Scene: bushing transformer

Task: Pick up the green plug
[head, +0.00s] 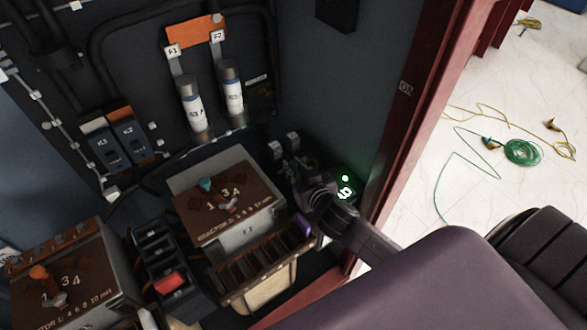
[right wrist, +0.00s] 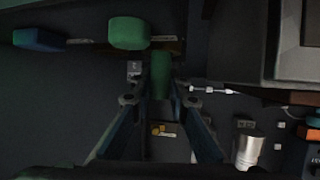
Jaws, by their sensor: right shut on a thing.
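In the right wrist view a dark green plug (right wrist: 160,75) stands between the fingertips of my right gripper (right wrist: 161,92), which is shut on it. A lighter green rounded block (right wrist: 128,33) is just beyond it, to the upper left. In the head view my right gripper (head: 296,172) reaches into the dark cabinet corner, right of the brown-topped box. The plug cannot be made out there; the gripper and shadow hide it. My left gripper is not in view.
The brown-topped box (head: 222,190) and a slotted wooden rack (head: 265,262) stand close to the gripper. A green-lit button (head: 345,188) and the red cabinet frame (head: 408,130) are to the right. Cables (head: 522,152) lie on the white floor outside.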

